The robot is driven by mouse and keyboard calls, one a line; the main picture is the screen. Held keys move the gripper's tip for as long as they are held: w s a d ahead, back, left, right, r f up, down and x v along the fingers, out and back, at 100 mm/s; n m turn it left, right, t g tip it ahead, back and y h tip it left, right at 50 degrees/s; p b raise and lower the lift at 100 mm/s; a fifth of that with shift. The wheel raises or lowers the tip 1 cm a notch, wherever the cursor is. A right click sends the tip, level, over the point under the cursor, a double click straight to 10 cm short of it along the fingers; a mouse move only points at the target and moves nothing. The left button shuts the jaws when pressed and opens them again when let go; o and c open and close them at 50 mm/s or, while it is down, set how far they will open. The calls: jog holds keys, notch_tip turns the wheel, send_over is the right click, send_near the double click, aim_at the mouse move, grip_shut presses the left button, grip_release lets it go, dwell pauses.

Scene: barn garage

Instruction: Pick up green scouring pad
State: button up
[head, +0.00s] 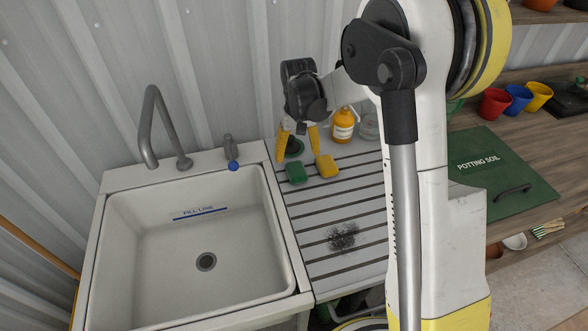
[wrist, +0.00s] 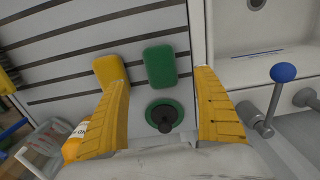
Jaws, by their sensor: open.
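The green scouring pad (head: 296,172) lies flat on the grooved drainboard, close to the sink's right edge. In the wrist view the green scouring pad (wrist: 160,66) shows near the top centre, between the lines of the two yellow fingers. My gripper (head: 299,160) is open and empty above the back of the drainboard, its fingers pointing down towards the pad. In the wrist view my gripper (wrist: 162,76) has its fingers spread wider than the pad. I cannot tell the exact height of the fingertips above the board.
A yellow sponge (head: 327,167) lies just right of the pad. A round green item with a black knob (wrist: 164,115) sits behind the pad. An orange bottle (head: 343,125) and a clear jar (head: 370,125) stand behind. The sink (head: 205,235) is left; the front drainboard (head: 325,215) has free room and a dark smudge.

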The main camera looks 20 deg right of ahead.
aim_at(297, 169)
jog(key=f+b, duration=0.3)
jog(key=f, duration=0.5)
jog(key=shift+w, duration=0.2)
jog(key=shift+r, duration=0.1)
jog(key=c, duration=1)
